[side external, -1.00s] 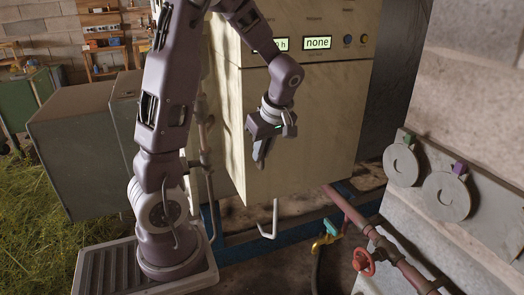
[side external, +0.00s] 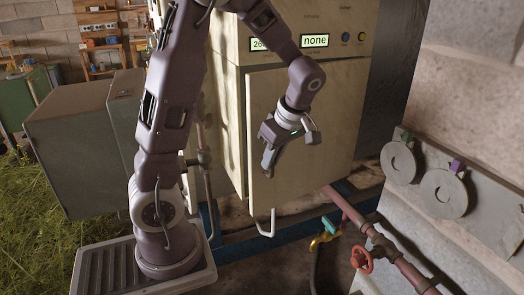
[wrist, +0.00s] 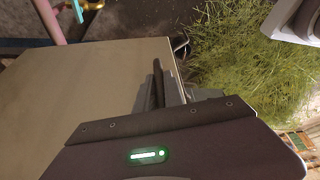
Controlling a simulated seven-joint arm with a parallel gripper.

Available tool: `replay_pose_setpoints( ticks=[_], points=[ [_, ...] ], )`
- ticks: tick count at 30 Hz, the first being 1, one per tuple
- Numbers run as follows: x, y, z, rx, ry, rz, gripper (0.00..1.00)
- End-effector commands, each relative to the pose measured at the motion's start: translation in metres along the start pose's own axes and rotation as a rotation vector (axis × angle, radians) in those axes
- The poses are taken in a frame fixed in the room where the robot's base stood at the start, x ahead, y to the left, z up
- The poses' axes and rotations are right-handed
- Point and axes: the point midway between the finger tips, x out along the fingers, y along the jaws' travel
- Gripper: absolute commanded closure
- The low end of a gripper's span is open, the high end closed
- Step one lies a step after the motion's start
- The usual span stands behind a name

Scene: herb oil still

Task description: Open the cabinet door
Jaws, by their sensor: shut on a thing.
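The cabinet door (side external: 325,125) is a cream panel on the front of the still cabinet (side external: 229,110). It stands slightly ajar, with a narrow gap along its left edge. My gripper (side external: 268,168) is at the door's left side, below mid-height, shut on the door handle. The fingers hide the handle in the side view. In the wrist view, the door (wrist: 85,85) fills the left, and my gripper's fingers (wrist: 168,88) are close to its free edge. What lies behind the door is hidden.
A hooked white pipe (side external: 267,225) hangs below the cabinet. A red pipe (side external: 350,212) with a red valve wheel (side external: 362,260) runs to the right. A block wall with round grey discs (side external: 444,193) bounds the right. Grey boxes (side external: 75,145) stand left.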

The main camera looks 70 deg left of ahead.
Motion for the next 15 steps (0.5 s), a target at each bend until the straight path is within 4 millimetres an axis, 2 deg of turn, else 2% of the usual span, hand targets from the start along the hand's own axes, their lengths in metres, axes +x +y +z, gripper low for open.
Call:
replay_pose_setpoints(
  ticks=[8,13,15],
  points=[
    [-0.035,0.005,0.086,-0.22,0.001,-0.091,1.0],
    [-0.057,0.019,0.138,-0.371,0.002,-0.153,1.0],
    [-0.065,0.027,0.158,-0.37,0.002,-0.153,1.0]
  ],
)
